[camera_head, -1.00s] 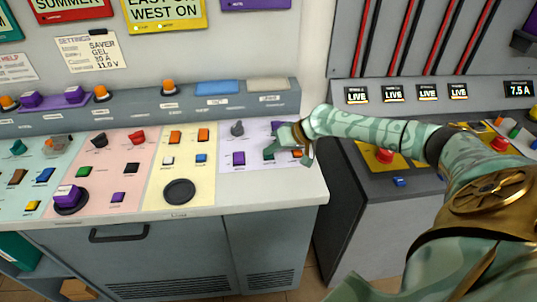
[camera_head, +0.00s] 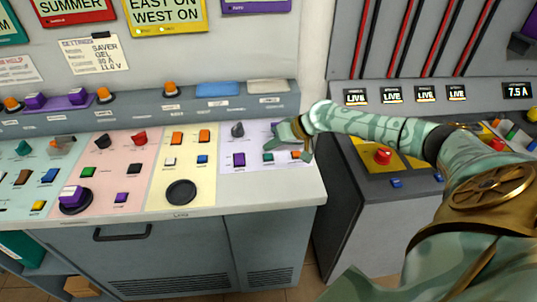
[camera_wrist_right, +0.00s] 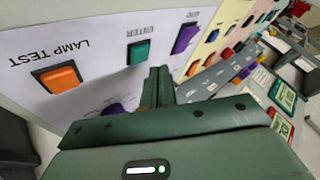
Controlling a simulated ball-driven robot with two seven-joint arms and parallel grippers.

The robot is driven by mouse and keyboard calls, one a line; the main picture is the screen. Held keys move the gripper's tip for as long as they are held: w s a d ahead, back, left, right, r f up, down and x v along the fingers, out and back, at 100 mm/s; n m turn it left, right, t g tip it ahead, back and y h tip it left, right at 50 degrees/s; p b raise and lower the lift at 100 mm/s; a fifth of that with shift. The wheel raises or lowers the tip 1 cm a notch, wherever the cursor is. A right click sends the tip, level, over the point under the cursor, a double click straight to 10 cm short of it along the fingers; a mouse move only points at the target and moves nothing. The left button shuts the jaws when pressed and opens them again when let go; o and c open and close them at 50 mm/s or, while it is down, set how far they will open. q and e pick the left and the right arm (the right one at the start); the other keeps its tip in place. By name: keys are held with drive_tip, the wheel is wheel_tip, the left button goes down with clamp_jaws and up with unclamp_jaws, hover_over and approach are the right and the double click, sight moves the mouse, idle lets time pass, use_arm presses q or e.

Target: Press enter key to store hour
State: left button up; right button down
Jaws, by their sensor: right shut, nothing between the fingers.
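The teal enter key (camera_head: 268,157) is on the pale lilac panel at the right end of the console. It also shows in the right wrist view (camera_wrist_right: 139,51), with the word ENTER printed beside it, upside down. My right gripper (camera_head: 284,144) is over that panel, shut and empty. In the right wrist view its closed fingertips (camera_wrist_right: 159,72) are close to the enter key, just below and to the right of it in the picture. They look apart from the key; the gap's depth is hard to tell. My left gripper is not in view.
The orange lamp test key (camera_head: 297,154) and a purple key (camera_head: 239,160) flank the enter key. A dark knob (camera_head: 237,130) is behind. A separate grey console with a red button (camera_head: 383,156) stands to the right, under my right arm.

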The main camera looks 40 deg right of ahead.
sight(272, 157)
wheel_tip(272, 157, up, 4)
drive_tip(key=p, duration=0.3)
drive_tip(key=shift+r, duration=0.25)
drive_tip(key=shift+f, duration=0.1)
idle(0.5)
